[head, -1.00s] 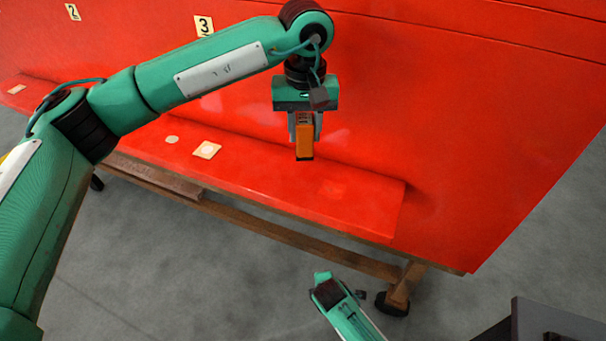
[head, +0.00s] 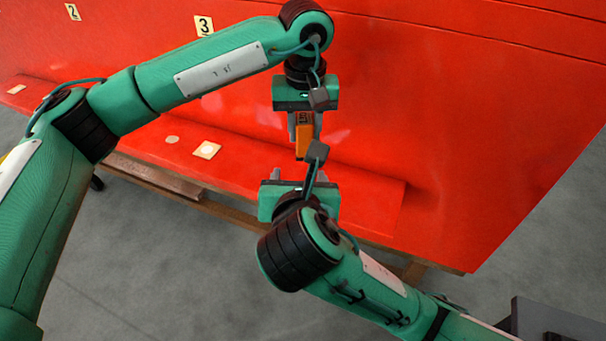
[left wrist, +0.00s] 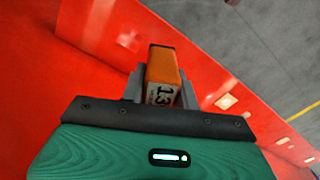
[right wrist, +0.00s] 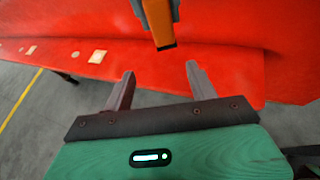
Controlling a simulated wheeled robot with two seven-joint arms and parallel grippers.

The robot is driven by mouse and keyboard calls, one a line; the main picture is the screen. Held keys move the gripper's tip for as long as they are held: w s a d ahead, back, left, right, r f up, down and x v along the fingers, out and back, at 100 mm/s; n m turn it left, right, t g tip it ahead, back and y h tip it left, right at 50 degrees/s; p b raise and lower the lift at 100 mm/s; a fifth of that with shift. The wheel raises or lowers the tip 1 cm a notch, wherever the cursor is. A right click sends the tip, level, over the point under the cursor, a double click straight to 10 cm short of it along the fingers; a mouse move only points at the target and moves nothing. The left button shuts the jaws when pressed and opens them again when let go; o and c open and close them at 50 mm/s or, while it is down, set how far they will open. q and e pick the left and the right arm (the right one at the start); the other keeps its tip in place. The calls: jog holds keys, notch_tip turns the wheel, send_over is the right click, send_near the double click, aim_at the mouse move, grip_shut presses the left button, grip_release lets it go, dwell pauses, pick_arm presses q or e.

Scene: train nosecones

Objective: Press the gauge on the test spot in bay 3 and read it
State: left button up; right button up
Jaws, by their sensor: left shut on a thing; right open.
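The gauge also shows in the left wrist view (left wrist: 163,74), with dark digits on a pale display. My right gripper (right wrist: 158,85) is open and empty, just below the gauge, its fingers apart from it. Bay 3's number plate (head: 204,26) is on the red panel. Below it, a round pale spot (head: 172,140) and a square cream patch (head: 207,150) lie on the ledge.
The red ledge (head: 240,178) runs along the foot of the tall red panel (head: 450,130). A number 2 plate (head: 73,12) is farther left, with another pale patch (head: 44,89) on the ledge. A dark box (head: 555,322) stands at lower right.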

aim_at(302, 152)
jog(key=shift+n, duration=0.4)
jog(key=x, duration=0.3)
jog(key=r+x, duration=0.1)
jog(key=x, duration=0.6)
jog(key=shift+w+d+r, duration=0.3)
jog(key=shift+w+d, duration=0.05)
jog(key=shift+t, duration=0.3)
jog(key=c, duration=1)
pick_arm(q)
jog(key=o, duration=1.2)
jog(key=shift+c, duration=0.2)
pick_arm(e)
jog(key=shift+c, duration=0.7)
